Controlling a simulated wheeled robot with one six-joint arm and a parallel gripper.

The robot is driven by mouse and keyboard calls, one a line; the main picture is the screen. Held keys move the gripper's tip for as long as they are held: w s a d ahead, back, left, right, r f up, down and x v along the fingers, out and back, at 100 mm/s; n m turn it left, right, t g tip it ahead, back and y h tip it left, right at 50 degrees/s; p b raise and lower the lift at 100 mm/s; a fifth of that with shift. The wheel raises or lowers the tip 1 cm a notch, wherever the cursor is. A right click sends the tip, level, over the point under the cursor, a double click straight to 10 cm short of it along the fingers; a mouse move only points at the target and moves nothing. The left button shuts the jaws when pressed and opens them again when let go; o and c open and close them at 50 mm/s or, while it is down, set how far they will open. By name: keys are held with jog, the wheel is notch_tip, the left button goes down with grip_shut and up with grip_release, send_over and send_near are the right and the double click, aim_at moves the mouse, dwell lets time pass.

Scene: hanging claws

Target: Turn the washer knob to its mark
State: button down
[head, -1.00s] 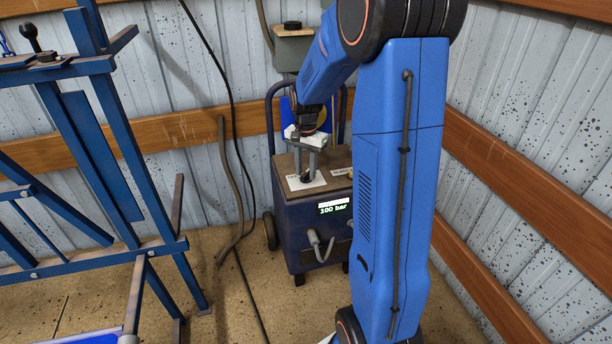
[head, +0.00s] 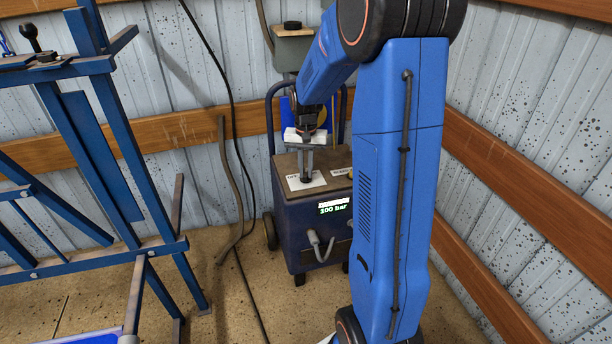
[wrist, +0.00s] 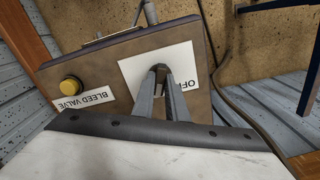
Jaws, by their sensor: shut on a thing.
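The pressure washer (head: 315,225) is a dark blue box with a brown top and stands against the back wall. Its dark knob (head: 306,180) sits on a white label plate (head: 294,185) at the top's left side. My gripper (head: 306,175) points down and is shut on the knob. In the wrist view, the two grey fingers (wrist: 166,80) close over the knob, which they mostly hide. The label plate (wrist: 132,72) shows part of the word "OFF"; the rest of it, and any mark, is hidden behind the fingers. The lit display (head: 333,208) seems to read 300 bar.
A yellow button (wrist: 71,86) with a "BLEED VALVE" label (wrist: 88,98) sits beside the knob's plate. A blue metal frame (head: 110,150) stands at the left. A black cable (head: 232,140) hangs left of the washer. My arm covers the view right of the washer.

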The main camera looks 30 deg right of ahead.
aim_at(306, 172)
jog(key=shift+n, duration=0.9)
jog(key=n, duration=0.4)
jog(key=shift+n, duration=1)
jog(key=n, duration=0.5)
jog(key=c, duration=1.4)
grip_release()
jog(key=shift+c, duration=0.2)
jog(key=shift+r, duration=3)
